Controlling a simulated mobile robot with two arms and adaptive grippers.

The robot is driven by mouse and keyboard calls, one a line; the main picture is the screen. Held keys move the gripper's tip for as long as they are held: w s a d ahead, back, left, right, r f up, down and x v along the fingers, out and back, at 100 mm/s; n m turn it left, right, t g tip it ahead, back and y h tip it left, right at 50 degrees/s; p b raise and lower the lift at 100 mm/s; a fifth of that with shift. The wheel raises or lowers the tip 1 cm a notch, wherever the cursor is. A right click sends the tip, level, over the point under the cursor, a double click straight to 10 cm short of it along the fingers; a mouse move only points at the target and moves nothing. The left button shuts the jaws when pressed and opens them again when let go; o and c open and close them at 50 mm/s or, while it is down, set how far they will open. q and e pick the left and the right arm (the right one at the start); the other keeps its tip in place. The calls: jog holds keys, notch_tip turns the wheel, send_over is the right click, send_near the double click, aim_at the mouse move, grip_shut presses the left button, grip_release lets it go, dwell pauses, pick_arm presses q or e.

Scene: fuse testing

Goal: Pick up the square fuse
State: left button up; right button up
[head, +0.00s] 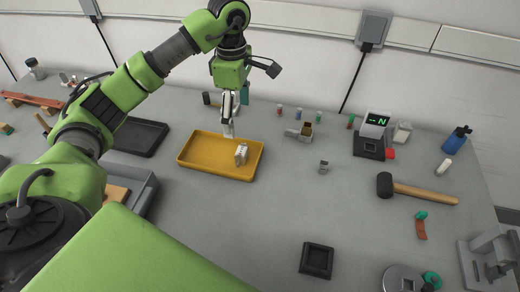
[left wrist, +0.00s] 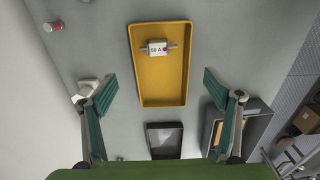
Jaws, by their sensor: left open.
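The square fuse (head: 241,153) is a small white block in the yellow tray (head: 190,163), near the tray's right end. In the left wrist view the fuse (left wrist: 158,48) shows a "50 A" label, a red mark and a metal tab at each side; it lies in the upper part of the yellow tray (left wrist: 164,92). My left gripper (head: 229,130) is open and points down over the tray's far side, slightly left of the fuse. In the left wrist view its green-padded fingers (left wrist: 159,76) are wide apart with nothing between them. My right gripper is not in view.
A black tray (head: 134,141) and a grey bin (head: 147,197) lie left of the yellow tray. Right of it are a small metal part (head: 323,167), a tester (head: 370,146) with a green display and a hammer (head: 420,193). A black square holder (head: 316,260) stands in front.

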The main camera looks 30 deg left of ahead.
pick_arm(q)
jog(key=p, duration=0.1)
send_over(241, 151)
jog(key=f, duration=0.8)
jog(key=shift+s+a, duration=0.1)
jog(key=shift+s, duration=0.3)
jog(key=shift+w+f+p, duration=0.1)
jog(key=shift+f+p, duration=0.2)
jog(key=shift+f, duration=0.1)
jog(key=f, duration=0.2)
jog(key=f+p, duration=0.1)
jog(key=shift+w+f, duration=0.3)
jog(key=shift+f, duration=0.55)
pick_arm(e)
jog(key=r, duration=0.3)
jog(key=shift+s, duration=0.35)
pick_arm(q)
jog(key=c, duration=2.1)
